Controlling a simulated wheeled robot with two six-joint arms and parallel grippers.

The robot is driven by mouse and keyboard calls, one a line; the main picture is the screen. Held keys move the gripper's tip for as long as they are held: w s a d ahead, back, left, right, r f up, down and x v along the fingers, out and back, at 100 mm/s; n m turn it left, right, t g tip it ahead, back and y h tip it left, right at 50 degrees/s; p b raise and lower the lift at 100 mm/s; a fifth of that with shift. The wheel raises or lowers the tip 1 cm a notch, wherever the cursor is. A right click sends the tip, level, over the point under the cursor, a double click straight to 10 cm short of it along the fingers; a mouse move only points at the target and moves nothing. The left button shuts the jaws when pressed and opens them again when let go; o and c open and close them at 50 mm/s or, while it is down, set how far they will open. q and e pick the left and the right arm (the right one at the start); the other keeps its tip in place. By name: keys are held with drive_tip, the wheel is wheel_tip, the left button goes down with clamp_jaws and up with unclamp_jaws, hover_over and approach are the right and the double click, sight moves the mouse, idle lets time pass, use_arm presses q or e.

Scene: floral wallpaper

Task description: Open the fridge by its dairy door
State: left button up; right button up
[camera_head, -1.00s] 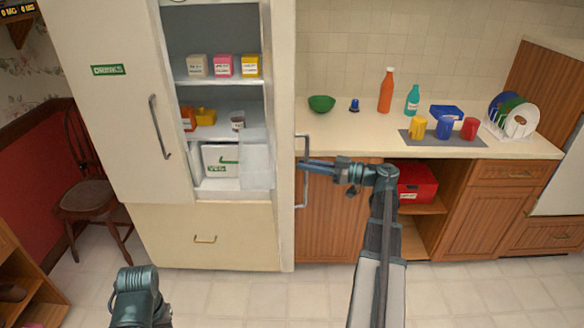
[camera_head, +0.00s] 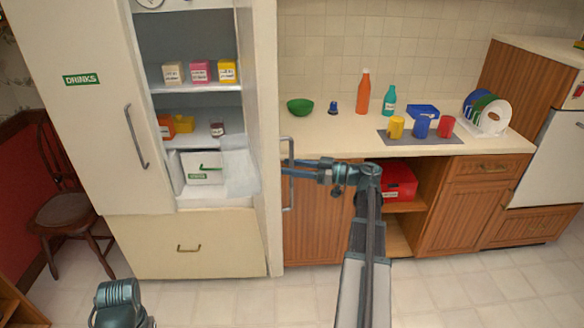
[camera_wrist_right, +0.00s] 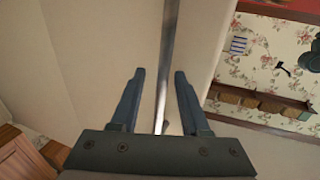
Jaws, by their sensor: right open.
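The fridge has a cream left door labelled DRINKS (camera_head: 70,140), which looks shut. The right-hand door (camera_head: 264,90) stands open, seen nearly edge-on; I see no label on it. Its metal handle (camera_head: 289,190) is on the side facing right. My right gripper (camera_head: 290,169) is open at this handle. In the right wrist view the handle bar (camera_wrist_right: 166,60) runs between the two spread fingers of my right gripper (camera_wrist_right: 158,75), beside the door's face (camera_wrist_right: 100,40). My left arm shows at the bottom left, but its gripper is out of view.
Fridge shelves hold small boxes (camera_head: 200,72) and a white bin (camera_head: 203,168). A drawer (camera_head: 185,235) is below. Right of the door, a counter (camera_head: 330,130) carries bottles, cups, a bowl and a dish rack. A chair (camera_head: 65,212) stands left. The tiled floor in front is clear.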

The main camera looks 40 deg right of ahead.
drive_tip(key=v, duration=1.3)
drive_tip(key=shift+s+d, duration=0.25)
drive_tip(key=shift+s, duration=0.05)
